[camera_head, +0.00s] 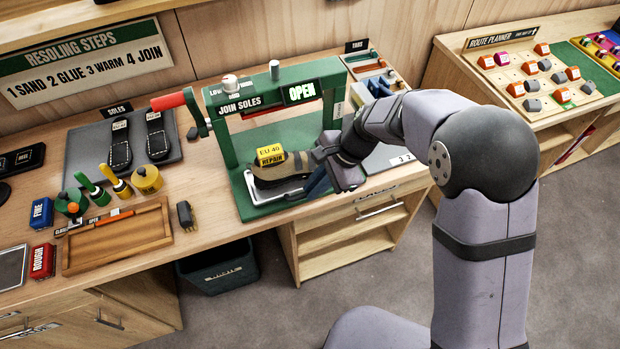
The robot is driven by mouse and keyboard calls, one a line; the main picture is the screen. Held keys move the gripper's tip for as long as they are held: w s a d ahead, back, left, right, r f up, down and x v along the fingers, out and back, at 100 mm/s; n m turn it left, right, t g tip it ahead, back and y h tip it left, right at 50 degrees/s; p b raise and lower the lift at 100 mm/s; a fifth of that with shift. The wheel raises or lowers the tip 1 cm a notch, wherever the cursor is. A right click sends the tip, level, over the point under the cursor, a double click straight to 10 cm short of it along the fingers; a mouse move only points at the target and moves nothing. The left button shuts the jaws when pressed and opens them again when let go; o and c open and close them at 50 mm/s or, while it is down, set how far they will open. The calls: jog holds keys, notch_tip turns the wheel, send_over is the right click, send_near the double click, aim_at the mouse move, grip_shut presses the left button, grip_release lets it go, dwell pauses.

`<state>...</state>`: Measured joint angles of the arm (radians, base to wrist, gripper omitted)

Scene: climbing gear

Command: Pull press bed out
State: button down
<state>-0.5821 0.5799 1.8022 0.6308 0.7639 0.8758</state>
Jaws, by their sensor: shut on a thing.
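The green sole press (215,133) stands on the bench with its sign lit "OPEN". Its bed, a pale metal plate (252,190) on the green base, lies low at the front. A brown shoe (283,174) with a yellow "EU 40 REPAIR" tag is over the bed, toe to the left. Whether it rests fully on the plate is hard to tell. My gripper (320,158) comes in from the right and is shut at the shoe's heel end. The exact contact is partly hidden by my wrist. A blue piece (318,182) shows just below the gripper.
The red-handled lever (172,101) sticks out left of the press. Soles (120,145) lie on a grey mat, with brushes and a yellow pot (147,179) in front. A wooden tray (118,240) is at front left. A dark bin (220,268) stands below the bench.

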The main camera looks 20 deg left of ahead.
jog(key=shift+s+d, duration=0.4)
jog(key=c, duration=1.8)
grip_release()
jog(key=shift+b+v, duration=0.85)
jog(key=shift+v, duration=2.85)
